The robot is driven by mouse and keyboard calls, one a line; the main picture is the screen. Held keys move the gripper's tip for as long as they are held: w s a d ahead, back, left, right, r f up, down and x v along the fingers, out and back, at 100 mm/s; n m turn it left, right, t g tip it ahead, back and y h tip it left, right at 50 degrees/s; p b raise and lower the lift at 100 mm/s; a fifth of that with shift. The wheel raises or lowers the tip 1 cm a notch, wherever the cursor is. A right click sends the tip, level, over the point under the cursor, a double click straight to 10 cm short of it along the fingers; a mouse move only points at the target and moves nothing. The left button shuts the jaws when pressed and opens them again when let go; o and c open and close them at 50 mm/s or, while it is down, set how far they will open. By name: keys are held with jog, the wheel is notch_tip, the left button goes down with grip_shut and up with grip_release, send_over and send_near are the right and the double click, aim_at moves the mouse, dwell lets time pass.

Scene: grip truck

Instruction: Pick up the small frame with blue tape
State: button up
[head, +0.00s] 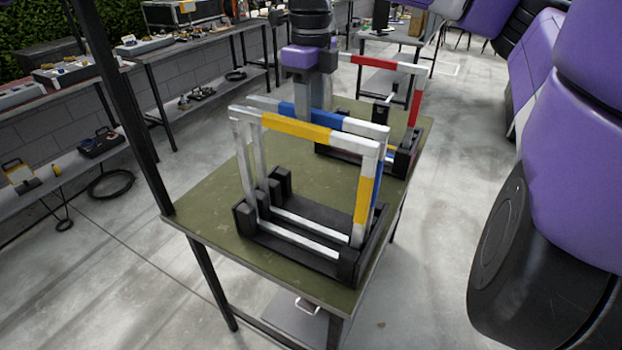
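The frame with blue tape (296,109) stands in the black rack on the green-topped table, directly behind a white frame with yellow tape (297,128). Its top bar and part of its right side show; the yellow-taped frame hides much of the rest. My gripper (313,96) points down from the top of the head view, with purple and grey parts. Its grey fingers are at the blue-taped top bar, near the middle. I cannot tell whether they touch the bar, or how far apart they are.
A frame with red tape (408,67) stands in another black rack farther back on the same table (213,212). A dark upright post (125,110) rises at the table's left corner. Workbenches with equipment line the left wall. The concrete floor (433,220) right of the table is clear.

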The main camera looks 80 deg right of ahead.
grip_shut()
dwell(1.2)
